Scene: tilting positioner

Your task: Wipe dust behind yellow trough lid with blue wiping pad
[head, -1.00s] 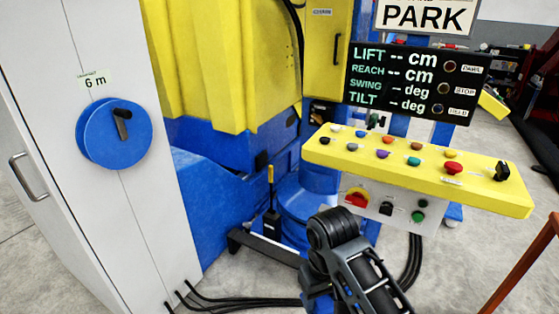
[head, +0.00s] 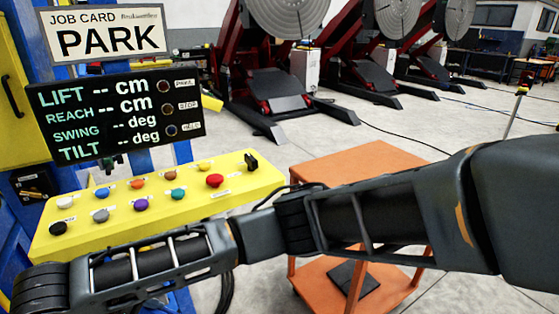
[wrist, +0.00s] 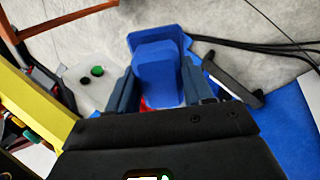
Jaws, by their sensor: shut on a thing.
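The blue wiping pad (wrist: 158,70) is in the wrist view, held between the two dark fingers of my gripper (wrist: 157,88). The gripper is shut on it. The pad is over the concrete floor in that picture, beside the yellow control console. The head view shows my arm but not my gripper or the pad. I cannot make out a yellow trough lid or any dust in the current views.
The yellow button console (head: 150,205) stands at left, also in the wrist view (wrist: 35,110). Above it are a dark display (head: 120,115) and a PARK card (head: 105,35). An orange cart (head: 350,160) stands behind my arm. Cables and a blue base (wrist: 285,125) lie right in the wrist view.

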